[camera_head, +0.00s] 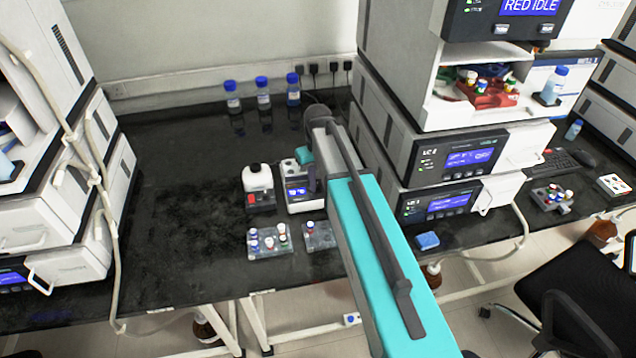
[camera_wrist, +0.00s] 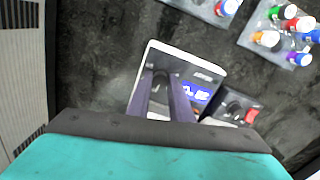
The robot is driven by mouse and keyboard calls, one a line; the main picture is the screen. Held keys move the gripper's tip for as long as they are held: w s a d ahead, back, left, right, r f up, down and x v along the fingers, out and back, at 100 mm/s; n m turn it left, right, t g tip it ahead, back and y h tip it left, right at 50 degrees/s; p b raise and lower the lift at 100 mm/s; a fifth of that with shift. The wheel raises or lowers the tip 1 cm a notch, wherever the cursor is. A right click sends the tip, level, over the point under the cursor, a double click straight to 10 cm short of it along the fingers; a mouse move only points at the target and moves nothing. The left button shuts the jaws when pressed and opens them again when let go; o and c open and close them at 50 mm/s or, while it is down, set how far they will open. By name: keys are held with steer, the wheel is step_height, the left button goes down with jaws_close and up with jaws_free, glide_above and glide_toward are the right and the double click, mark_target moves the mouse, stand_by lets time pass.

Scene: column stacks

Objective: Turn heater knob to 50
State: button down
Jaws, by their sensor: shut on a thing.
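The heater (camera_head: 302,196) is a small white-cased box with a blue lit display, standing on the black bench left of my arm. It also shows in the wrist view (camera_wrist: 205,72), directly below my gripper. My gripper (camera_wrist: 162,74) reaches down to the heater's front, its two dark fingers close together around the knob, left of the display (camera_wrist: 196,94). The fingers hide most of the knob. The digits on the display are too small to read.
A white-topped device with a red switch (camera_head: 258,186) stands close left of the heater. Vial racks (camera_head: 268,242) (camera_head: 318,237) sit in front. Blue-capped bottles (camera_head: 263,96) stand at the back. Stacked instruments (camera_head: 455,155) rise at right. The bench at left is clear.

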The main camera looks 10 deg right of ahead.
mark_target(318, 185)
steer(key=m, duration=0.5)
steer(key=shift+m, duration=0.3)
steer(key=m, duration=0.5)
steer(key=shift+m+b, duration=0.3)
steer(key=shift+m, duration=0.1)
steer(key=c, duration=1.6)
jaws_free()
steer(key=shift+r, duration=0.15)
steer(key=shift+r+b, duration=1.35)
steer(key=shift+r, duration=5.45)
